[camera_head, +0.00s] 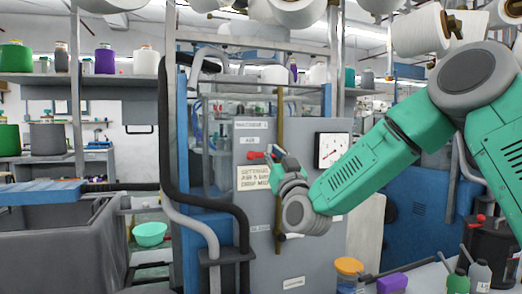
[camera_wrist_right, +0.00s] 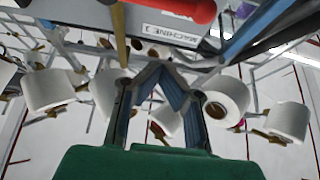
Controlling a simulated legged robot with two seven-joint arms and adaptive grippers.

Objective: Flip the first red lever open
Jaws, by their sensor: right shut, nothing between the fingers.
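In the right wrist view the lever (camera_wrist_right: 190,10) is a large red rounded bar at the top edge, partly cut off. My right gripper (camera_head: 278,153) is just right of the lever in the head view, its fingers partly hidden by its own wrist. In the right wrist view the fingertips (camera_wrist_right: 163,68) meet, empty, with a visible space below the lever. I cannot tell whether they touch it. My left gripper is not in view.
A brass vertical rod (camera_head: 279,120) runs by the gripper. A pressure gauge (camera_head: 332,150) is to its right. Black and grey hoses (camera_head: 165,150) hang at the left. A yellow-lidded jar (camera_head: 349,267) and purple box (camera_head: 392,283) stand below. White yarn cones (camera_wrist_right: 226,95) hang behind.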

